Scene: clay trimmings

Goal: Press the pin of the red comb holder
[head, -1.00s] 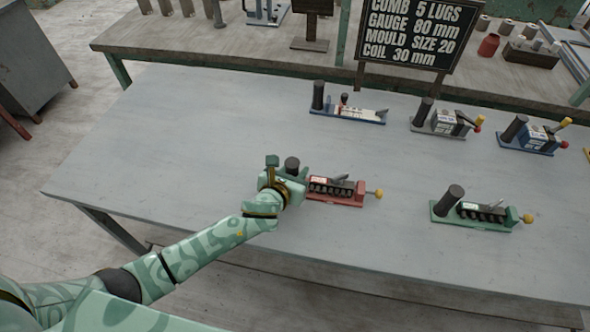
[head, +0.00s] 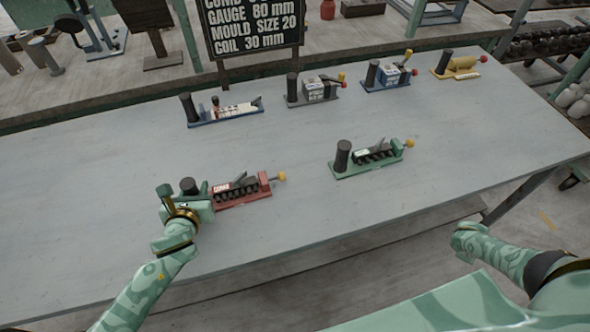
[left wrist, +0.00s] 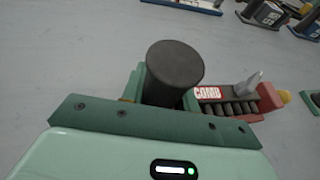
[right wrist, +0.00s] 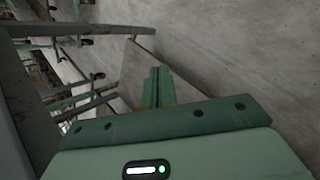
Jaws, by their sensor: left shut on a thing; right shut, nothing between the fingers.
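The red comb holder (head: 243,200) stands on the grey table, with a "COMB" label, a row of dark lugs, a grey lever and a yellow-knobbed pin (head: 281,176) at its right end. My left gripper (head: 184,191) is shut on the black post (left wrist: 174,72) at the holder's left end. The holder's red body also shows in the left wrist view (left wrist: 268,97), right of the post. My right gripper (right wrist: 157,88) is shut and empty, out past the table's front edge; in the head view only its arm's green end shows clearly at the lower right.
A green holder (head: 367,168) with a yellow knob stands to the right of the red one. Blue (head: 225,119), grey (head: 312,99), second blue (head: 388,83) and yellow (head: 457,74) holders line the back. A sign (head: 253,32) stands behind. The table front right is clear.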

